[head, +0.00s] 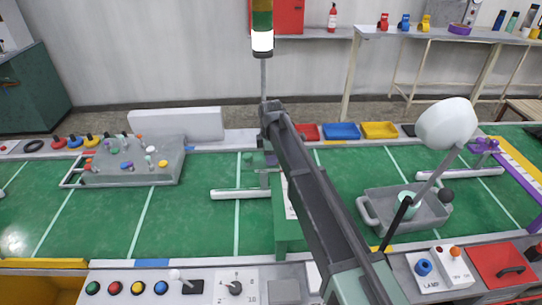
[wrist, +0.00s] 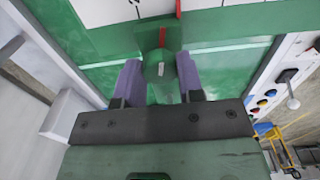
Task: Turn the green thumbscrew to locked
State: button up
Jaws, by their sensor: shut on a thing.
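The green thumbscrew (wrist: 185,72) is in the middle of the wrist view, between the two purple fingers of my gripper (wrist: 160,70). The fingers are shut on it from both sides. A short white mark shows on its near face, and a red line stands just above it in the picture. The thumbscrew sits at a green box with a white panel (wrist: 105,12), which has another red line at its upper edge. In the head view, the box's white panel (head: 290,197) is partly hidden behind my arm, and I cannot make out the thumbscrew there.
A white bar (head: 240,194) lies left of the box on the green mat. A grey tray with several small parts (head: 130,175) stands farther left. A grey bin (head: 376,205) stands right of my arm. A control panel with several knobs (head: 205,286) runs along the front.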

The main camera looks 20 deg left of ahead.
jog(key=m, duration=1.3)
jog(key=shift+s+m, duration=0.1)
jog(key=shift+m, duration=0.2)
jog(key=m, duration=1.3)
jog(key=shift+a+m, duration=0.1)
jog(key=shift+m, duration=0.2)
jog(key=o, duration=0.9)
